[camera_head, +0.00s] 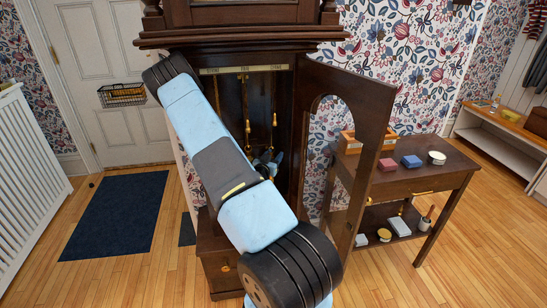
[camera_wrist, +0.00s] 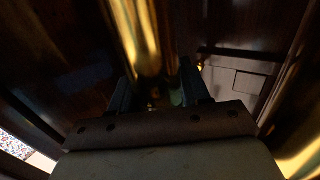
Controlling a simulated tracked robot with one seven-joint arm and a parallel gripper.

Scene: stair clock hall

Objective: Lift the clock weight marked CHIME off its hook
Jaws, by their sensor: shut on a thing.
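The tall dark clock case (camera_head: 285,130) stands open, with three small labels on a pale strip (camera_head: 245,69) across its top; their lettering is too small to read surely. My gripper (camera_head: 267,160) is inside the case, under the right-hand hanging line (camera_head: 274,118), partly hidden by my arm. In the wrist view my gripper (camera_wrist: 156,92) is shut on a shiny brass cylinder (camera_wrist: 143,40), a clock weight, with a finger on each side. Its mark does not show. I cannot tell whether it is still on its hook.
The clock door (camera_head: 350,110) is swung open to the right. Beyond it is a side table (camera_head: 440,170) with small boxes and tins. The floor at left is mostly clear.

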